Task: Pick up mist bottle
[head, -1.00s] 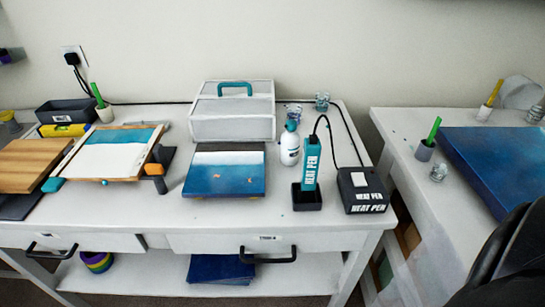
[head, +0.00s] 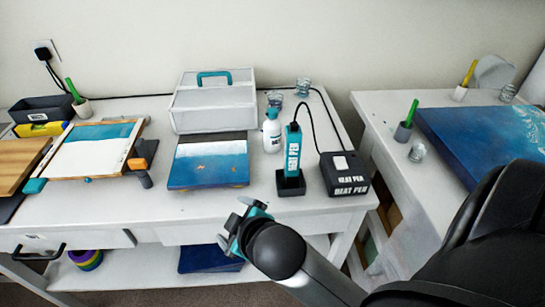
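The mist bottle (head: 272,134) is a small white bottle with a teal top. It stands upright on the white table, between the blue resin panel and the heat pen. My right gripper (head: 241,222) is at the table's front edge, in front of and below the bottle, well apart from it. Its fingers show partly from behind, and the wrist hides some of them, so I cannot tell how far they are open. No object shows in it. My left gripper is not in view.
The teal heat pen (head: 292,152) stands in its black holder right of the bottle, beside its black control box (head: 343,174). The blue panel (head: 208,165) lies left. A white case (head: 213,105) and glass cups (head: 303,87) stand behind. Bare table lies in front.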

